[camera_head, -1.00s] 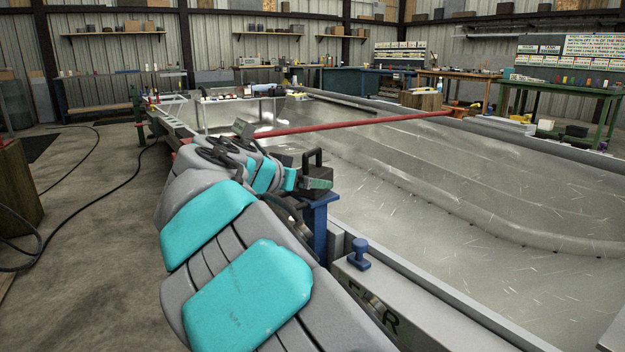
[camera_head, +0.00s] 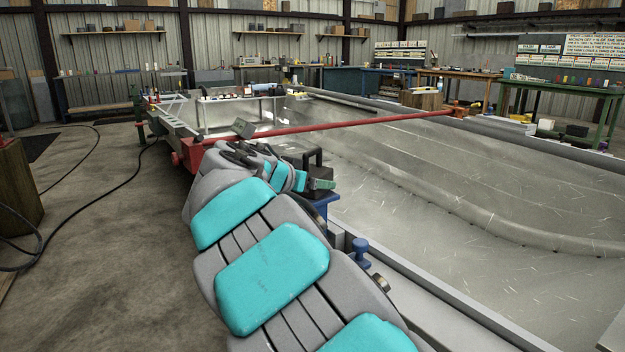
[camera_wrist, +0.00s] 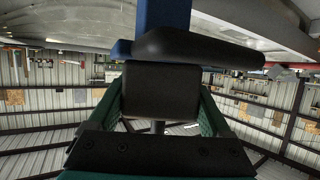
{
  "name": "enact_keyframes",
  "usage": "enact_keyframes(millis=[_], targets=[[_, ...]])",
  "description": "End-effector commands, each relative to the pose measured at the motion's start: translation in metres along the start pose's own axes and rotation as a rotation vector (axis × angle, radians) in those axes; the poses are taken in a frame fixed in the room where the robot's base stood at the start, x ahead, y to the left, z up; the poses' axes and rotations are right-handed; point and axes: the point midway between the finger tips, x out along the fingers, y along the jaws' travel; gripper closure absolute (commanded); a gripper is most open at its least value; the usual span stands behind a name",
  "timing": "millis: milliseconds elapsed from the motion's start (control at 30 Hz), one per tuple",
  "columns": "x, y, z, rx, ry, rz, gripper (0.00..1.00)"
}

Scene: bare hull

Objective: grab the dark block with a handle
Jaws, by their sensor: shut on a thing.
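The dark block with a handle (camera_head: 314,159) is at the far end of my arm in the head view, by the top of a blue post (camera_head: 326,202). A wider dark part lies beyond, close to the blue post (camera_wrist: 163,14). Whether block and post touch is unclear.
A long metal hull (camera_head: 470,200) fills the right side, with a red bar (camera_head: 340,124) across it. A blue knob (camera_head: 360,250) stands on the near rail. Benches line the back wall. A black cable (camera_head: 100,185) lies on open floor at left.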

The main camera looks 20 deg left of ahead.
Motion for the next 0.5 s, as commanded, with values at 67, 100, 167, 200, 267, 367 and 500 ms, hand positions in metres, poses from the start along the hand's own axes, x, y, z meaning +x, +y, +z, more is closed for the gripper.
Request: enact_keyframes(millis=[67, 100, 167, 200, 267, 367, 500], targets=[[-0.0001, 0.0000, -0.0001, 0.000, 0.000, 0.000, 0.57], [-0.0002, 0.0000, -0.0001, 0.000, 0.000, 0.000, 0.62], [-0.0002, 0.0000, -0.0002, 0.000, 0.000, 0.000, 0.69], [-0.0002, 0.0000, -0.0002, 0.000, 0.000, 0.000, 0.73], [-0.0002, 0.0000, -0.0002, 0.000, 0.000, 0.000, 0.80], [-0.0002, 0.0000, -0.0002, 0.000, 0.000, 0.000, 0.91], [-0.0004, 0.0000, -0.0004, 0.000, 0.000, 0.000, 1.00]])
